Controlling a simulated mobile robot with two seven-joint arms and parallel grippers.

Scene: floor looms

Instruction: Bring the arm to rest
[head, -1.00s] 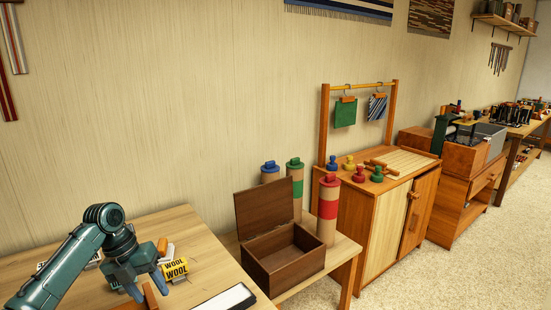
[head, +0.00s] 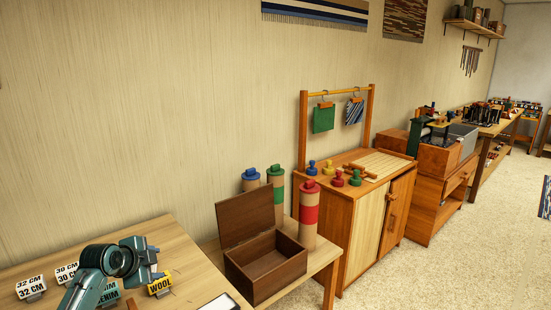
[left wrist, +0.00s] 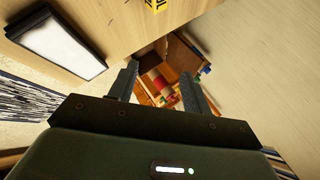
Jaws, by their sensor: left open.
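My left arm reaches in at the lower left of the head view, above the light wooden table (head: 190,262). My left gripper (head: 156,272) is at the end of the folded arm, close to the yellow WOOL card (head: 160,285). In the left wrist view the two dark fingers of the left gripper (left wrist: 158,74) stand apart with nothing held between them. Past them the open brown box and red-banded cylinder show at a distance. My right gripper is not in view.
White 32 CM (head: 31,286) and 30 CM (head: 66,273) cards stand left of my arm. A dark-framed white panel (left wrist: 62,44) lies on the table. An open-lidded brown box (head: 266,268) and banded cylinders (head: 308,215) stand beyond, before a wooden cabinet (head: 365,232).

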